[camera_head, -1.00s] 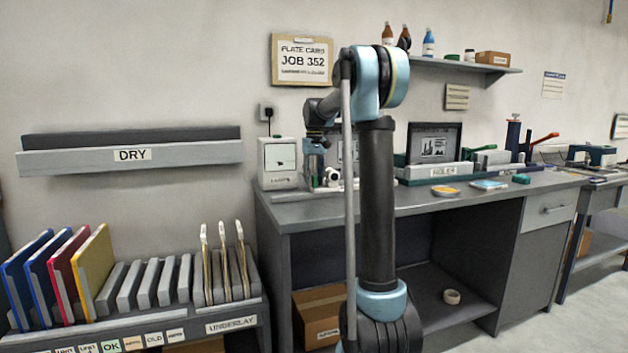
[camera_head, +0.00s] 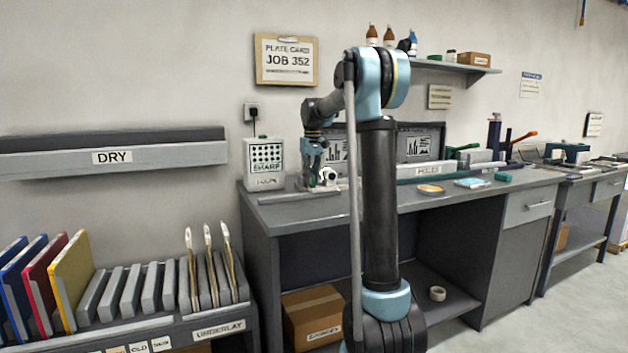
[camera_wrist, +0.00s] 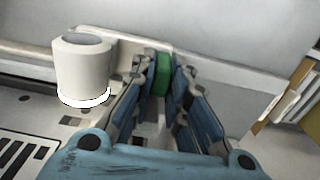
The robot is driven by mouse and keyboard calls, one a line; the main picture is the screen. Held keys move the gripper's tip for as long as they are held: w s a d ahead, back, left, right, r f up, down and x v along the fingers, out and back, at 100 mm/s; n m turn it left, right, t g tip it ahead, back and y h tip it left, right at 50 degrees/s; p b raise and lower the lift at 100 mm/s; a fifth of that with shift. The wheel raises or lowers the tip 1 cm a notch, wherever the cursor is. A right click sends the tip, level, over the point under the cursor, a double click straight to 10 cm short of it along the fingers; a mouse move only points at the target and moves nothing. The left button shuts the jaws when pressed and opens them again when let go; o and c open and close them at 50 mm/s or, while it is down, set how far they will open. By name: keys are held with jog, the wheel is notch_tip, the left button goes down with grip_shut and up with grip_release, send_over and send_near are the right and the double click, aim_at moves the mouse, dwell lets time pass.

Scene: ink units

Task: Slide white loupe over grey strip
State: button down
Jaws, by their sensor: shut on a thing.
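The white loupe (camera_wrist: 82,68) is a short white cylinder in the wrist view, left of my fingers, standing over a pale printed surface with a bright rim at its foot. A white arm joins it to a green grip (camera_wrist: 163,73). My gripper (camera_wrist: 160,85) is shut on that green grip. In the head view my gripper (camera_head: 313,172) is low at the bench's left part, beside the white loupe (camera_head: 328,176). Dark bars and small grey patches (camera_wrist: 72,121) show on the surface near the loupe's foot. I cannot tell which is the grey strip.
A white box (camera_head: 264,162) with a display of dots and the word SHARP stands left of my gripper. The bench (camera_head: 285,215) has a yellow dish (camera_head: 430,189) and a blue pad (camera_head: 472,183) to the right. A rack (camera_head: 160,308) stands at lower left.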

jog(key=shift+w+d, duration=0.1)
jog(key=shift+d, duration=0.15)
jog(key=c, duration=1.6)
grip_release()
jog(key=shift+d, duration=0.1)
jog(key=shift+o, duration=0.2)
jog(key=shift+r, duration=0.25)
notch_tip(320, 180, up, 12)
jog(key=shift+f, duration=0.25)
